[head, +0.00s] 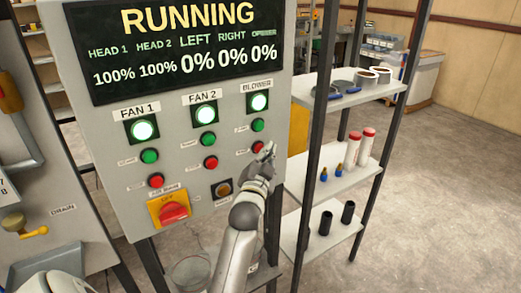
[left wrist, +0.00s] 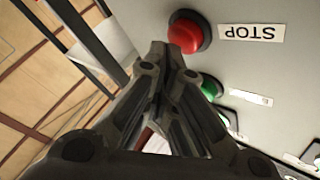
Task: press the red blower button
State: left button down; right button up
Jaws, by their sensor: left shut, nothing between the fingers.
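The red blower button (head: 257,147) is the lowest in the right-hand column of the grey control panel, below a green button (head: 257,125) and the lit BLOWER lamp (head: 258,102). My left gripper (head: 268,153) is shut and empty, its tips just right of the red button and partly over it. In the left wrist view the red button (left wrist: 185,32) sits in a dark collar beside a STOP label (left wrist: 252,32). The shut fingertips (left wrist: 168,52) reach its edge there; I cannot tell whether they touch it. My right gripper is not in view.
The display (head: 186,45) reads RUNNING. Red buttons for FAN 2 (head: 210,163) and FAN 1 (head: 156,181), and a red rotary switch on a yellow plate (head: 172,211), are left of my gripper. A shelf rack (head: 330,160) with bottles stands close on the right.

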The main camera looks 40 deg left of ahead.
pick_arm(q)
jog(key=shift+w+a, duration=0.15)
jog(key=shift+a, duration=0.35)
dwell(0.5)
jog(key=shift+d, duration=0.1)
jog(key=shift+s+d+p, duration=0.35)
jog(key=shift+d+p, duration=0.05)
jog(key=shift+d, duration=0.35)
